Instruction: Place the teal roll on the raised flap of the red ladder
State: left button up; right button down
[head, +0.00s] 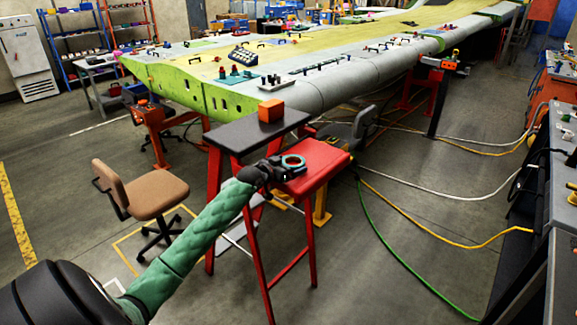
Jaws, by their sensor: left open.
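The red ladder (310,225) stands in the middle of the head view, with a dark top platform (262,131) and a flat red flap (322,165) at its front right. The teal roll (293,161) is a small ring at the left part of the red flap and appears to lie flat on it. My left gripper (292,165) is open at the roll, its dark fingers close beside or around it. I cannot tell whether they touch it. My right gripper is out of view.
An orange box (271,110) sits on the dark platform. The large wing (330,75) lies behind the ladder on red stands. A tan chair (145,190) stands to the left. Green and yellow hoses (410,265) cross the floor to the right, before a grey bench (562,200).

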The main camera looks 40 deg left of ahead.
pick_arm(q)
jog(key=shift+r, duration=0.1)
jog(key=shift+s, duration=0.2)
jog(key=b+v, duration=0.3)
jog(key=v, duration=0.3)
jog(key=shift+b+v, duration=0.8)
jog(key=shift+v, duration=2)
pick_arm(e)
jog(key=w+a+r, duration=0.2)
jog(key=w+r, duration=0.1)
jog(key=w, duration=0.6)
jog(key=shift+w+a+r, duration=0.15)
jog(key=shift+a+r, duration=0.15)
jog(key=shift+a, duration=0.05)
pick_arm(q)
jog(key=shift+r, duration=0.1)
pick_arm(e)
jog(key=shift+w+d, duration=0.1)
